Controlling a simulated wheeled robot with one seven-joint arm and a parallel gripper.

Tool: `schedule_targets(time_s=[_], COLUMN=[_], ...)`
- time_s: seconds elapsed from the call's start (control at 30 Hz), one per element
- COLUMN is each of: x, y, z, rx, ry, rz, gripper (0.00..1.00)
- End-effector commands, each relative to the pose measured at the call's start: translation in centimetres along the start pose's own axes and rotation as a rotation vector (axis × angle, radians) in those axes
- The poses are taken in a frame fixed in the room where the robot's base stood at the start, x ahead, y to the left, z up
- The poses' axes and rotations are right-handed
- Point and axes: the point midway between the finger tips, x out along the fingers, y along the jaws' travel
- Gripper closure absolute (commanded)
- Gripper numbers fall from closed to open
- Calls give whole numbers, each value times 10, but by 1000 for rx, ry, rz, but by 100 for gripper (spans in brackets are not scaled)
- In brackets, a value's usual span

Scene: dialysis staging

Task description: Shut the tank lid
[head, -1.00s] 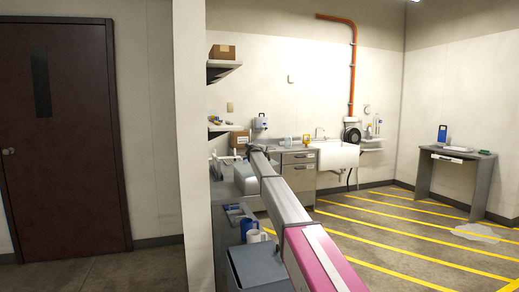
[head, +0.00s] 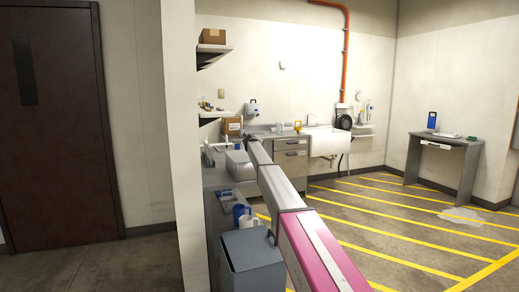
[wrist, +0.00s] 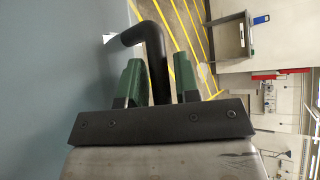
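In the head view a blue-grey box (head: 252,268), which looks like the tank, stands at the lower middle, partly hidden by my arm. I cannot tell its lid's angle there. In the wrist view a flat blue-grey surface (wrist: 50,80), likely the lid or tank side, fills the left. A black bent bar (wrist: 153,42), like a handle, comes from it and runs between the two green fingers of my gripper (wrist: 158,72). The fingers stand apart, with small gaps beside the bar. My gripper is not visible in the head view.
A white wall edge (head: 180,150) is close on the left. Yellow-striped floor (head: 400,225) is open on the right, before a grey desk (head: 445,148).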

Motion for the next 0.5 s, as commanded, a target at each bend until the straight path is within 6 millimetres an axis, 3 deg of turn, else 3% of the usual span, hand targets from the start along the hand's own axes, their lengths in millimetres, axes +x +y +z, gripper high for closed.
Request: schedule_targets(time_s=[0.27, 0.5], x=[-14, -53], y=[0, 1], z=[0, -2], rx=[0, -1], ry=[-1, -2], rz=[0, 0], gripper=[71, 71])
